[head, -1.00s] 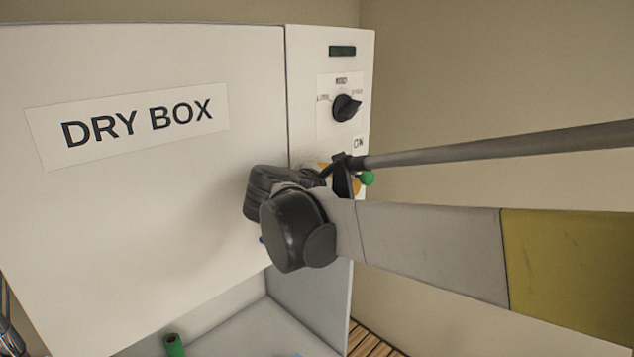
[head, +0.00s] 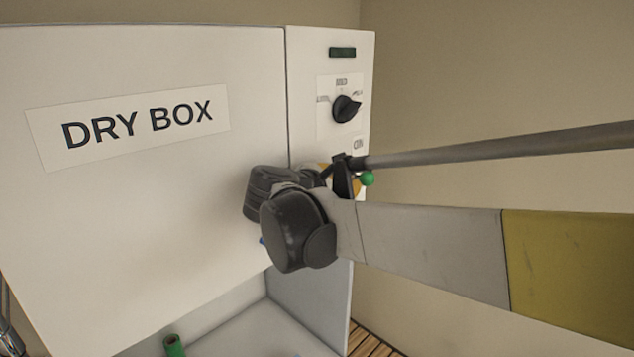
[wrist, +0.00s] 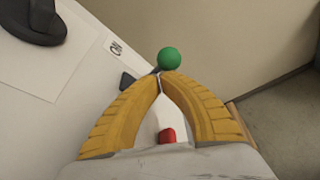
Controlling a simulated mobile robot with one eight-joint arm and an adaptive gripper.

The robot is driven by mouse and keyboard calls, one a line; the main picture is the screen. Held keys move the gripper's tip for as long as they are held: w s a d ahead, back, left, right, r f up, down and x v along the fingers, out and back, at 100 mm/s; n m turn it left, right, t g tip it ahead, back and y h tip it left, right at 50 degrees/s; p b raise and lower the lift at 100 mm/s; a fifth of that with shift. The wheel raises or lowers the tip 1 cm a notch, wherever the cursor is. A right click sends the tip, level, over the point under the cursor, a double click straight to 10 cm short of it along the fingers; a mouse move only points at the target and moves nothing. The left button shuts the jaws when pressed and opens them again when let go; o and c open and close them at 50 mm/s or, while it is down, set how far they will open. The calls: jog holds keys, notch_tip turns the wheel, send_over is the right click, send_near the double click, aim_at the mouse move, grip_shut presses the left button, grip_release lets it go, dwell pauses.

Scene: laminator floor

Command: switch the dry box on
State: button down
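The dry box (head: 150,200) is a large white cabinet with a narrow control panel on its right side. A switch lever with a green ball end (head: 367,178) sits low on that panel, below an ON label (head: 358,144). In the wrist view the green ball (wrist: 169,59) shows just beyond the fingertips, with a short grey stem running left to a dark mount (wrist: 128,81). My gripper (wrist: 161,80) has its two yellow fingers together at the tips, right beside the stem. I cannot tell whether they touch it. My wrist hides the lower panel in the head view.
A black rotary knob (head: 346,108) and a dark green display strip (head: 342,52) are higher on the panel. A red piece (wrist: 167,135) shows between my fingers. A green roll (head: 174,345) stands below the box. The wall side at right is clear.

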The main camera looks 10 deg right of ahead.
dwell(0.4)
notch_tip(320, 180, up, 9)
jog(key=s+d+f+m+g+y, duration=0.2)
jog(key=s+d+f+m+y, duration=0.1)
jog(key=s+f+m, duration=0.4)
jog(key=s+d+f+m+g+y, duration=0.1)
jog(key=s+d+f+m+y, duration=0.2)
jog(key=s+f, duration=0.65)
jog(key=s+a+f+m+y+b, duration=0.2)
jog(key=s+a+f+m+y, duration=0.25)
jog(key=s+f+m, duration=0.75)
notch_tip(320, 180, down, 36)
jog(key=w+n+b, duration=0.1)
jog(key=b, duration=3.4)
jog(key=shift+a, duration=0.4)
jog(key=shift+f, duration=0.1)
